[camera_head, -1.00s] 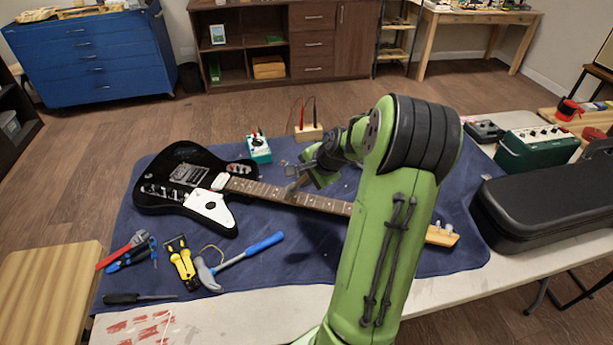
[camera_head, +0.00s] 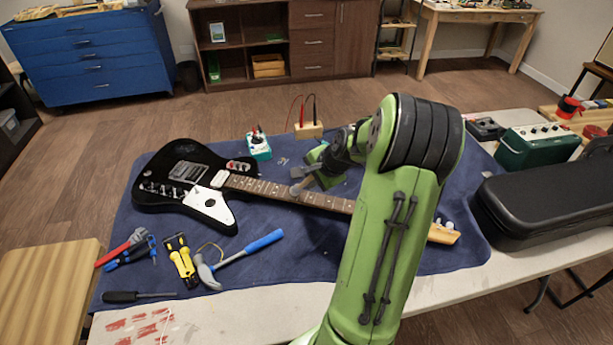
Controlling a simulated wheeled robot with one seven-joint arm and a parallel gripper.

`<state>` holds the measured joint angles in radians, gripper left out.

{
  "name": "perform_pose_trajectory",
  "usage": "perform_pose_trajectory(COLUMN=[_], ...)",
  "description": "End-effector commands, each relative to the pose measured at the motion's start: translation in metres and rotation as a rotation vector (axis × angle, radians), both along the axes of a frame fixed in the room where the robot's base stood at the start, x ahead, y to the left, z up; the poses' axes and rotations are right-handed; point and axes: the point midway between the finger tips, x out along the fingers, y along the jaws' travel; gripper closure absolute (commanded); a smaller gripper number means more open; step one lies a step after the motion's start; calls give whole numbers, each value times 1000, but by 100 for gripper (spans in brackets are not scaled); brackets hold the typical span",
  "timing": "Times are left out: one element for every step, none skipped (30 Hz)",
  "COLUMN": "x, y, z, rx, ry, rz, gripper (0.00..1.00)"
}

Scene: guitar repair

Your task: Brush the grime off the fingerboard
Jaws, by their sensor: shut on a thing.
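A black electric guitar (camera_head: 161,165) with a white pickguard lies on a dark blue cloth, its neck running to the right. The brown fingerboard (camera_head: 262,188) shows from the body to my gripper. My gripper (camera_head: 308,184) is over the middle of the neck, shut on a small brush (camera_head: 297,188) whose end is at the fingerboard. I cannot tell whether the bristles touch it. My arm hides part of the neck; the light wooden headstock (camera_head: 443,234) shows to its right. Any grime is too small to make out.
A teal box (camera_head: 258,147) and wooden block with leads (camera_head: 308,131) stand behind. A black case (camera_head: 548,199) is at right.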

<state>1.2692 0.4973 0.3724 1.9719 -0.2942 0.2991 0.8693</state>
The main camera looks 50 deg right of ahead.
Motion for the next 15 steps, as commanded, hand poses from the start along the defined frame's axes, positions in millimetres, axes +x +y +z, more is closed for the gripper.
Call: perform_pose_trajectory(x=[-5, -8, -12, -15, -17, -19, -20, -20, -21, -22, -24, -27, -30, -33, -37], y=[-3, -5, -7, -8, -9, -10, -10, -11, -11, -12, -13, -14, -16, -17, -19], z=[2, 2, 3, 3, 3, 3, 3, 3, 2, 2, 2, 2, 2, 2, 2], rx=[-1, 0, 0, -1, -1, 0, 0, -1, -1, -1, 0, -1, -1, 0, 0], ry=[0, 0, 0, 0, 0, -1, -1, -1, -1, -1, 0, 0, 0, 0, 0], rz=[-3, -4, -4, -3, -3, -1, -1, -1, -1, -1, -1, -2, -3, -4, -4], gripper=[100, 100, 100, 100, 100, 100, 100, 100, 100, 100, 100, 100, 100, 100, 100])
